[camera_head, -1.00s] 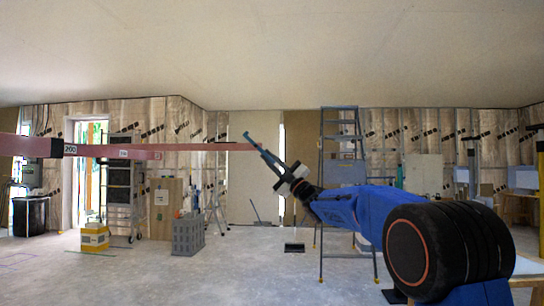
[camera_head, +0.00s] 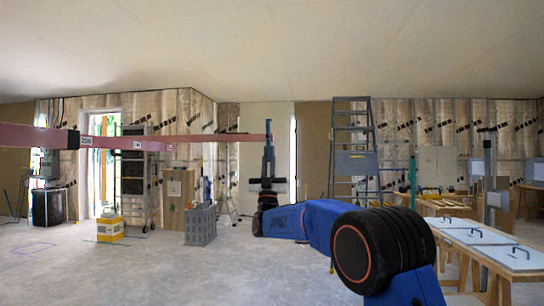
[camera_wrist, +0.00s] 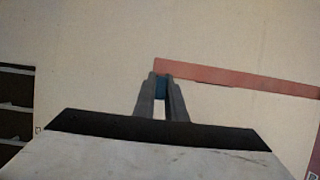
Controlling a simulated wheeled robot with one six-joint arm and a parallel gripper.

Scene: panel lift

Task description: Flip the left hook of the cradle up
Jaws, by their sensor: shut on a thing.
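A long pink-red bar of the cradle (camera_head: 200,139) runs in from the left edge in the head view, with a black sleeve on it and small number labels. Its free end also shows in the wrist view (camera_wrist: 235,77). My gripper (camera_head: 268,152) points upright at that end. The rest of the cradle is out of view.
A stepladder (camera_head: 353,150) stands behind, right of my gripper. Work tables with white panels (camera_head: 480,237) are at the right. A grey crate (camera_head: 201,225) and a yellow box (camera_head: 110,228) stand on the floor at the left. The middle floor is clear.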

